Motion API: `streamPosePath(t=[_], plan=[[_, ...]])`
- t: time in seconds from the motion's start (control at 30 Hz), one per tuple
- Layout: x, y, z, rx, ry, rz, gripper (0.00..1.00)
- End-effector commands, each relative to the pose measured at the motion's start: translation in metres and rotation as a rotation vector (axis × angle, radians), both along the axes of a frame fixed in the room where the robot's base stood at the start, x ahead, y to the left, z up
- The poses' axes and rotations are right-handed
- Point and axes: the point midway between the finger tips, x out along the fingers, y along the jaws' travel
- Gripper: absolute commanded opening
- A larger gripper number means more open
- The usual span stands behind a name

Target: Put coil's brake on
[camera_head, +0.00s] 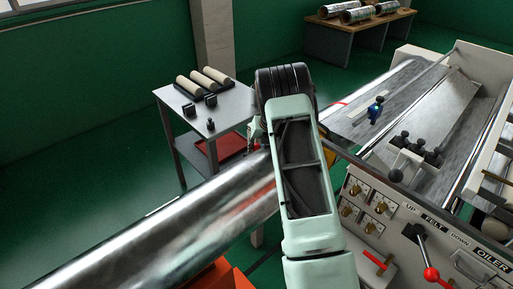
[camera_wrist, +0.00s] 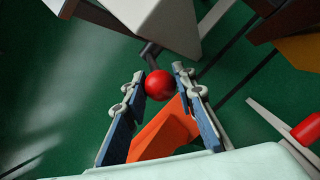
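The coil is a large shiny silver roll (camera_head: 165,230) running from the lower left to the middle of the head view. In the wrist view a red ball knob (camera_wrist: 158,84) sits on a short dark lever (camera_wrist: 150,54), which looks like the coil's brake handle. My gripper (camera_wrist: 159,76) is open, with one fingertip on each side of the knob. The gaps are small, and I cannot tell whether either finger touches it. In the head view my arm hides the knob and most of my gripper.
An orange part (camera_wrist: 165,132) lies beyond the fingers. A grey table (camera_head: 215,115) with rollers stands behind the coil. The machine panel (camera_head: 400,225) on the right has a red-knobbed lever (camera_head: 430,272). Green floor is open at left.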

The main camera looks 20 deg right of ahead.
Motion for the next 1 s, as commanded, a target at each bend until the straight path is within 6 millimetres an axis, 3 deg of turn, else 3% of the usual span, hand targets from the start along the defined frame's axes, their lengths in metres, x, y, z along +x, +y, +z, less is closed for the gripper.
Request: streamPosePath(t=[0.1,0.4,1.0], plan=[[0.0,0.0,0.0,0.0,0.0,0.0,0.0],[0.001,0.0,0.001,-0.003,0.008,0.001,0.0],[0.025,0.001,0.012,-0.083,0.191,-0.004,0.0]])
